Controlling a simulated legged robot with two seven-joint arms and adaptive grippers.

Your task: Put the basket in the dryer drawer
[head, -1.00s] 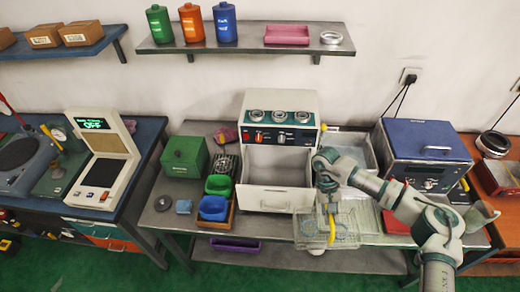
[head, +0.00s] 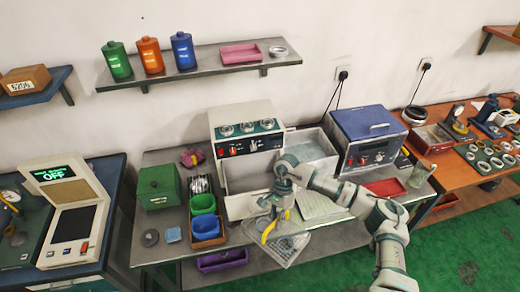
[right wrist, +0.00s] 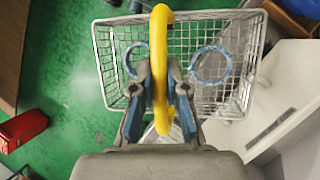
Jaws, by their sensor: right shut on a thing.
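The wire basket (head: 284,250) hangs from my right gripper (head: 276,204) in front of the bench edge. It shows from above in the right wrist view (right wrist: 240,70), with two rings (right wrist: 210,66) inside. My right gripper (right wrist: 160,112) is shut on its yellow handle (right wrist: 158,50). The dryer (head: 243,131) is a cream box with several dials. Its drawer (head: 243,206) is pulled out, and the part of the interior that shows looks empty. My left gripper is not in view.
Green and blue bins (head: 204,227) and a green box (head: 158,186) stand left. A red tray (head: 385,187) lies at right. Green floor is open in front.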

